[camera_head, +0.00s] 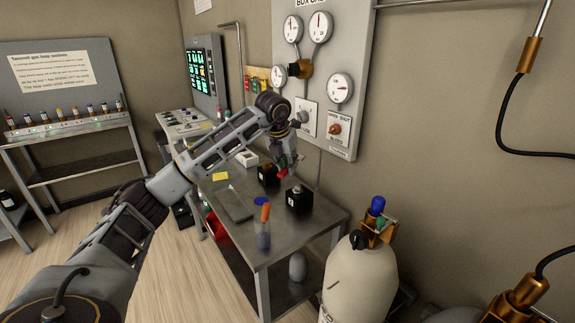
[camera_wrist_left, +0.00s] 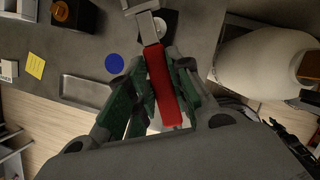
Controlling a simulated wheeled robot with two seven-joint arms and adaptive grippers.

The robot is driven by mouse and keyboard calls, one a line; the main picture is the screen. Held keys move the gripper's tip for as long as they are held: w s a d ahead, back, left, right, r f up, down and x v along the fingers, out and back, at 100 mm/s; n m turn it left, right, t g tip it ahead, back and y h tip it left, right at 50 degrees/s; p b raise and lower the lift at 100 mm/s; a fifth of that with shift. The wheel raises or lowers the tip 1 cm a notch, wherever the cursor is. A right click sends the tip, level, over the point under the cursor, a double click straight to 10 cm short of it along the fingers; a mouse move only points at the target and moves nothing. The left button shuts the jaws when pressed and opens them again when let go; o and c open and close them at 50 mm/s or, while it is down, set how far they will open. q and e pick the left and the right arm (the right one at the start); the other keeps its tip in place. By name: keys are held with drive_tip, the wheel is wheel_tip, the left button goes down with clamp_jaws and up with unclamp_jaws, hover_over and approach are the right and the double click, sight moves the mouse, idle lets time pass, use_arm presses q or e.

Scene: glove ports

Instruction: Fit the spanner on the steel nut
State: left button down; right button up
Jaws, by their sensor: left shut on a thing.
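My left gripper (camera_wrist_left: 158,100) is shut on the red handle of the spanner (camera_wrist_left: 160,75). The spanner's grey metal head points away from the fingers, over a black block (camera_wrist_left: 168,17) in the left wrist view. In the head view the gripper (camera_head: 284,163) is above the table, and the red handle shows only as a small patch. The black block (camera_head: 299,202) there carries the small steel nut (camera_head: 297,189) on top. Whether the spanner's jaw touches or surrounds the nut cannot be told.
A second black block (camera_head: 268,177) with a copper-coloured top stands behind. The steel table (camera_head: 285,236) also holds a shallow tray (camera_head: 233,204), a yellow note (camera_head: 220,176) and a cup (camera_head: 262,236) with an orange-handled tool. A cream gas cylinder (camera_head: 360,280) stands at the table's right. A gauge panel (camera_head: 325,65) is behind.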

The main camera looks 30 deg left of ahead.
use_arm(q)
drive_tip(key=shift+w+r, duration=0.1)
drive_tip(key=shift+r, duration=0.05)
drive_tip(key=shift+w+a+f, duration=0.15)
drive_tip(key=shift+f, duration=0.2)
drive_tip(key=shift+f+b, duration=0.35)
drive_tip(key=shift+f, duration=0.45)
drive_tip(key=shift+f+b, duration=0.35)
drive_tip(key=shift+f, duration=0.05)
wheel_tip(320, 180, down, 8)
drive_tip(key=b, duration=0.4)
use_arm(e)
drive_tip(key=w+d+f, duration=0.1)
drive_tip(key=w+f, duration=0.2)
drive_tip(key=w, duration=0.1)
drive_tip(key=shift+w+f, duration=0.3)
drive_tip(key=shift+f, duration=0.05)
